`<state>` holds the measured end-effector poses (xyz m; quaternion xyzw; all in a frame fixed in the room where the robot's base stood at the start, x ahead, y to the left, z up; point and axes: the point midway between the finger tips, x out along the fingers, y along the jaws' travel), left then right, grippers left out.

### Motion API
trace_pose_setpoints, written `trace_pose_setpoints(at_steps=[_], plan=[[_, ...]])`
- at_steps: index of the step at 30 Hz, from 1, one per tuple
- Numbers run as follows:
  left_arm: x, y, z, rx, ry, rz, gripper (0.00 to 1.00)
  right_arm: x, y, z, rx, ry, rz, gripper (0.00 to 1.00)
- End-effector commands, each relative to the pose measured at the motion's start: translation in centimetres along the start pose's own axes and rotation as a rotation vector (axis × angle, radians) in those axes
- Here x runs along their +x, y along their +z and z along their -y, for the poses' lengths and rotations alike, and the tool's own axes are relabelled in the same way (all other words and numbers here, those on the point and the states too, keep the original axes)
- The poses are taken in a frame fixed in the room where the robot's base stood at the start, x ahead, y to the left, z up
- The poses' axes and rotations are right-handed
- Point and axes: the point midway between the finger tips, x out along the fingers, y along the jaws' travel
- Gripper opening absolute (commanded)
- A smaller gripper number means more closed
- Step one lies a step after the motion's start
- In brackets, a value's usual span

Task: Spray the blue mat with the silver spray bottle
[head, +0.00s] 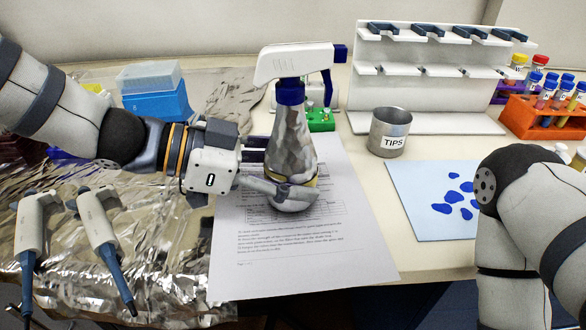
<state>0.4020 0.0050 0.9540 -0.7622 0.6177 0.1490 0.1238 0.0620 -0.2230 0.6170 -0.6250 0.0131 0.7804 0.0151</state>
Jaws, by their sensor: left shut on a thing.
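The silver spray bottle (291,143) with its white and blue spray head (292,62) stands upright over the printed paper in the middle. My left gripper (280,170) comes in from the left and is shut on the lower part of the bottle. I cannot tell whether the bottle's base touches the paper. The blue mat (408,183) lies to the right, with several dark blue blotches (448,208) on it. My right arm covers the mat's right side. My right gripper is out of view.
The printed paper (320,255) lies under the bottle. A white pipette rack (430,90) and an orange tube rack (530,117) are behind. Two pipettes (100,230) lie on foil at left, near a blue tip box (158,103).

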Motion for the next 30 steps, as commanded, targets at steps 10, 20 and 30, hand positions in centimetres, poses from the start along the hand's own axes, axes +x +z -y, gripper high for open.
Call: trace_pose_setpoints(at_steps=[10,20,30], plan=[[0.2,0.3,0.0,0.001,0.000,-0.002,0.04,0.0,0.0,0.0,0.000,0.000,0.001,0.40],[0.2,0.4,0.0,0.000,0.000,-0.001,0.80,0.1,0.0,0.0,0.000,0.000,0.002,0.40],[-3.7,0.4,0.1,0.003,-0.005,0.002,0.80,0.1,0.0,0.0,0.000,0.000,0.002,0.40]])
